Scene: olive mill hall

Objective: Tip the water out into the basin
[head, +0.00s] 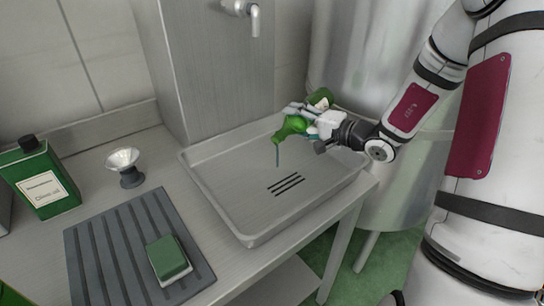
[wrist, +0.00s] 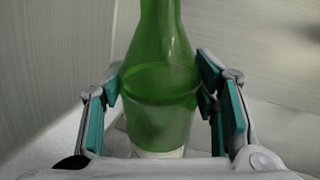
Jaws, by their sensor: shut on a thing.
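My gripper (head: 312,124) is shut on a green bottle (head: 290,130) above the right part of the basin (head: 222,195). The bottle is tipped, with its neck pointing left and down. In the wrist view the gripper's teal pads (wrist: 162,108) sit on either side of the green glass bottle (wrist: 160,75). A level line shows inside the glass. The lower end of the bottle is partly hidden by the gripper.
A tap (head: 254,20) is on the wall behind. To the left on the counter stand a green tin (head: 42,182) and a small funnel-like item (head: 124,163). A ribbed dark mat (head: 110,240) holds a green sponge (head: 168,258). A large metal tank stands behind my arm.

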